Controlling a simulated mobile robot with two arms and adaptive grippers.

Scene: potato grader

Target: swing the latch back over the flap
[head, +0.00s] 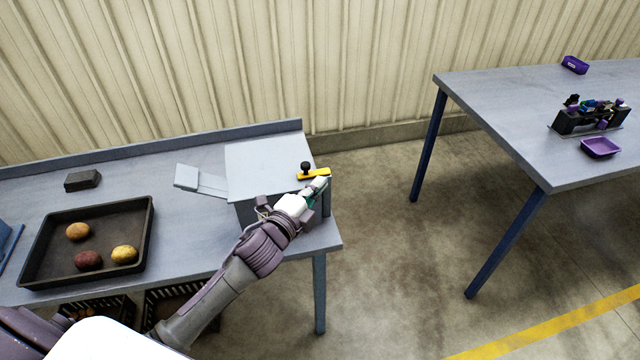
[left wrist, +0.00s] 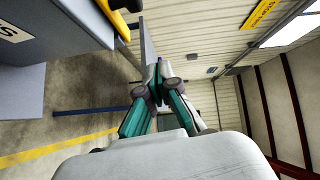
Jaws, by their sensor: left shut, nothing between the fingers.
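The yellow latch (head: 316,174) with its black knob (head: 305,167) lies on the top right edge of the grey box (head: 262,160), its free end pointing right past the edge. Part of it shows at the top of the left wrist view (left wrist: 121,5). I cannot make out the flap clearly; my arm covers part of the box's front and right side. My left gripper (head: 321,185) is shut and empty, just below the latch's outer end in the head view. Its closed fingertips show in the left wrist view (left wrist: 157,88); whether they touch the latch is unclear. My right gripper is out of view.
The box stands on a grey bench (head: 180,240) by its right end. A dark tray (head: 38,262) with three potatoes and a dark block (head: 82,180) are to the left. A second table (head: 500,110) stands at the right, with open floor between.

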